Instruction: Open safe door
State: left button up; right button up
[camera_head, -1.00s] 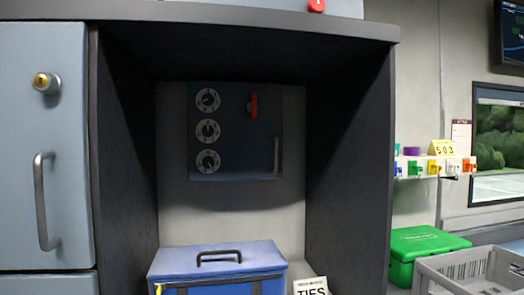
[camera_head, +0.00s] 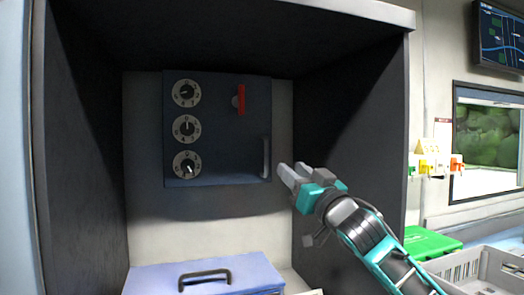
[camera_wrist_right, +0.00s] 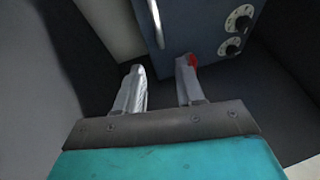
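The safe (camera_head: 228,140) is a dark blue-grey box on the back wall of the recess, with its door shut. Its front has a column of three round dials on the left, a red lever (camera_head: 241,98) at upper right and a pale vertical handle (camera_head: 265,157) at the right edge. My right gripper (camera_head: 281,171) is just right of the handle, fingers pointing at the safe. In the right wrist view its two fingers (camera_wrist_right: 160,73) are apart and empty, with the handle (camera_wrist_right: 156,22) ahead of them, not between them. My left gripper is not in view.
Dark side walls (camera_head: 350,130) close in the recess on both sides. A blue case (camera_head: 150,280) with a black handle stands below the safe. A green box (camera_head: 428,243) and a grey crate (camera_head: 500,268) stand outside at the right.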

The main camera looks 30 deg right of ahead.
aim_at(267, 148)
jog(key=p+x, duration=0.3)
jog(key=x, duration=0.6)
jog(key=shift+w+r, duration=0.2)
jog(key=shift+w, duration=0.1)
jog(key=shift+x, duration=0.9)
jog(key=shift+w+f, duration=0.1)
jog(key=shift+c, duration=0.2)
jog(key=c, duration=0.6)
grip_shut()
